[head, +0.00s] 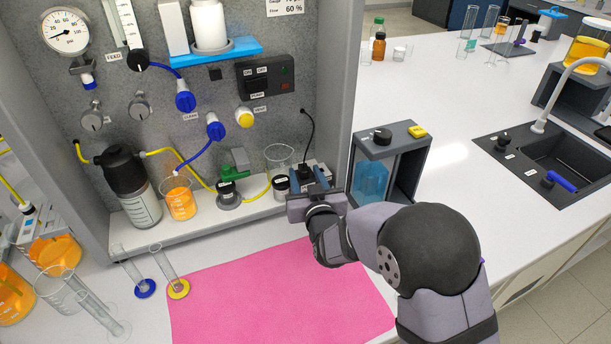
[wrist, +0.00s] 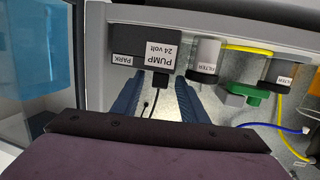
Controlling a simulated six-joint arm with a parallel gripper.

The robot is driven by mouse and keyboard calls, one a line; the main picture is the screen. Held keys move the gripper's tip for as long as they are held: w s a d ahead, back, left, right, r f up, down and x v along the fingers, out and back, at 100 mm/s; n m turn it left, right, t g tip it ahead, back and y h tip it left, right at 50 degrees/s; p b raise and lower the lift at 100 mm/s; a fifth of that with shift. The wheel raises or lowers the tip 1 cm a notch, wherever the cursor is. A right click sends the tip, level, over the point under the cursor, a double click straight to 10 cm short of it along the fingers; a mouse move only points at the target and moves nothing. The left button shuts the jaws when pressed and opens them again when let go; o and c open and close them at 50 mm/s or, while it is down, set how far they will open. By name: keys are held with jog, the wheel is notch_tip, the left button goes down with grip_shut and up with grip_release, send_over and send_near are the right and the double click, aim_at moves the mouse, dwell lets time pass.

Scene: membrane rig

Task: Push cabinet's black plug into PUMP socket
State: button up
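The socket box (wrist: 146,28) hangs at the top of the wrist view, with a PUMP 24 volt label (wrist: 161,50) and a PARK label (wrist: 122,60). The black plug (wrist: 160,80) sits against the box directly at the PUMP label, its black cord (wrist: 155,101) trailing away. How deep it sits cannot be told. My gripper (wrist: 161,82) is open, its blue fingers on either side of the plug with a visible gap to each. In the head view my gripper (head: 309,181) is at the shelf's right end, largely hiding the box and plug; the cord (head: 313,125) hangs from the panel above.
Left of my gripper stand a FILTER jar (head: 281,187), a beaker (head: 279,158) and a green-topped fitting (head: 235,172). A glass-sided tank (head: 372,180) stands close on the right, beyond the cabinet wall (head: 340,90). The pink mat (head: 270,295) in front is clear.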

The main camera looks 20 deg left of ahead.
jog(key=shift+s+d, duration=0.1)
jog(key=shift+s, duration=0.05)
jog(key=b+v, duration=0.2)
jog(key=v, duration=0.5)
dwell(0.3)
dwell(0.4)
